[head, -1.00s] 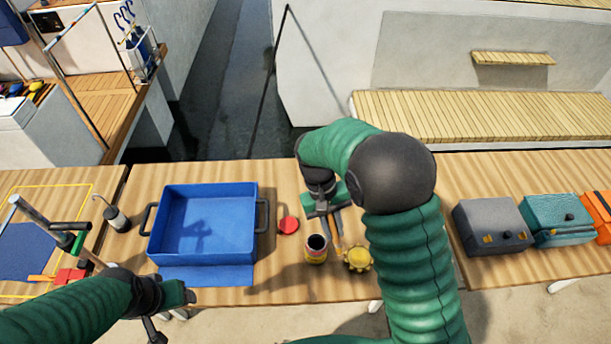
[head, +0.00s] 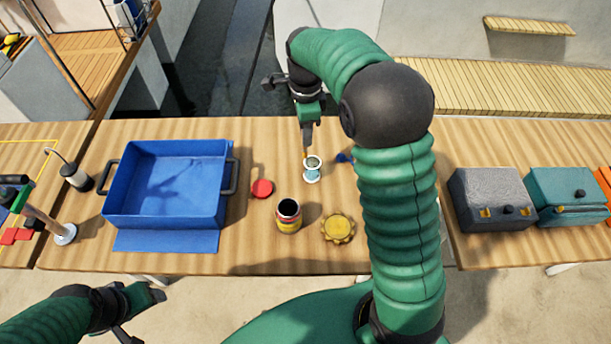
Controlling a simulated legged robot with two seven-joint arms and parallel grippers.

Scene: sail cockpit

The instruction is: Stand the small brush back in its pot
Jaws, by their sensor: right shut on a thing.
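My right gripper (head: 307,150) points down over the middle of the table, its fingers shut. What it holds is mostly hidden from this angle; the thin orange stick seen between its fingers earlier, likely the small brush, no longer lies on the table. Just below the fingertips is a small teal and white spool-shaped thing (head: 312,171); I cannot tell whether they touch. A yellow and red pot (head: 288,218) with a dark open top stands nearer me, upright. My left gripper (head: 158,295) is low at the left, off the table, its finger gap unclear.
A yellow scalloped disc (head: 338,228) lies right of the pot, a red disc (head: 262,188) to its left. A blue tray (head: 112,205) stands further left. A grey box (head: 488,198) and teal box (head: 568,195) are at the right. A blue piece (head: 345,157) is partly behind my arm.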

